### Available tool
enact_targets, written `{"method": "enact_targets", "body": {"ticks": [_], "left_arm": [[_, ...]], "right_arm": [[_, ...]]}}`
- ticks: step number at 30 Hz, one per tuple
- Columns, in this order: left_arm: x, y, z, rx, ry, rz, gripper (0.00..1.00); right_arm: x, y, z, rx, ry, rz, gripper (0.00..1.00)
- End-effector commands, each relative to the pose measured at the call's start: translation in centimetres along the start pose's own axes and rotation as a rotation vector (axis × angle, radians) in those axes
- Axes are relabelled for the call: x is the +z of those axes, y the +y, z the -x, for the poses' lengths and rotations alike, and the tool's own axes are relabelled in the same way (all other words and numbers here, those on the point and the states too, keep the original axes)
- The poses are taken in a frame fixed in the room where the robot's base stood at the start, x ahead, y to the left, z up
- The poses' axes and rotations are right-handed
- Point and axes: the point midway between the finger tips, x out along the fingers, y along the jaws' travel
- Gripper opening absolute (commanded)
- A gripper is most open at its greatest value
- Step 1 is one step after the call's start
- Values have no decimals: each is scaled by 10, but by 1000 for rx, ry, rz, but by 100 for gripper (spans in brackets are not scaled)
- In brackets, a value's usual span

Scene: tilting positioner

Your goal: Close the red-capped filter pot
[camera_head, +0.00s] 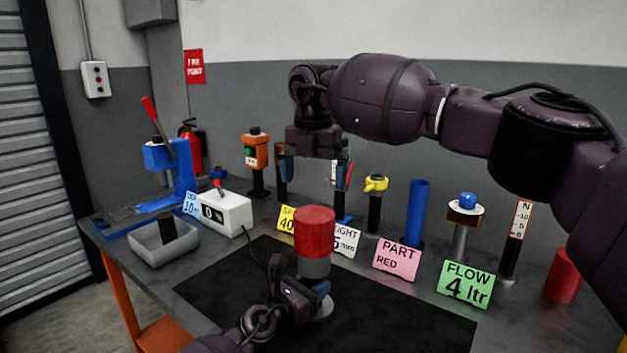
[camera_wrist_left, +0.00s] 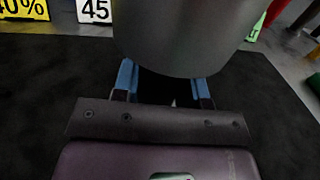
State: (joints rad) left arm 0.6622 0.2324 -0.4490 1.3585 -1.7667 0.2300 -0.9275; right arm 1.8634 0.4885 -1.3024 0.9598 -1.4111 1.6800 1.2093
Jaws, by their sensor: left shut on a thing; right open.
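The filter pot has a grey body (camera_head: 315,266) and a red cap (camera_head: 314,228) sitting on top; it stands upright over the dark mat. Whether the cap is fully seated I cannot tell. My left gripper (camera_head: 322,292) is shut on the pot's lower part, with a round grey foot just below. In the left wrist view the grey body (camera_wrist_left: 185,35) fills the top middle, beyond the blue fingertips (camera_wrist_left: 165,82); the cap is out of that view. My right gripper (camera_head: 315,174) is open and empty, pointing down above and behind the red cap.
Behind the pot stand a blue cylinder (camera_head: 416,212), a yellow-topped post (camera_head: 375,200) and cards, including pink (camera_head: 397,263) and green (camera_head: 465,284). A grey tray (camera_head: 163,245) and white switch box (camera_head: 222,214) are left. The black mat (camera_head: 225,290) has free room.

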Motion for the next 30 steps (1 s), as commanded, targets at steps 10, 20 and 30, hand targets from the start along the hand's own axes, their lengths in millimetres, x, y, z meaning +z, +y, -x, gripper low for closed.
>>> {"method": "enact_targets", "body": {"ticks": [10, 20, 30], "left_arm": [[1, 0, 0, 0, -1, 0, 69], [0, 0, 4, 1, 0, -1, 69], [3, 0, 56, 1, -1, -3, 69]], "right_arm": [[0, 0, 0, 0, 0, 0, 100], [-1, 0, 3, 1, -3, 0, 100], [-7, -2, 34, 10, -29, 0, 100]]}}
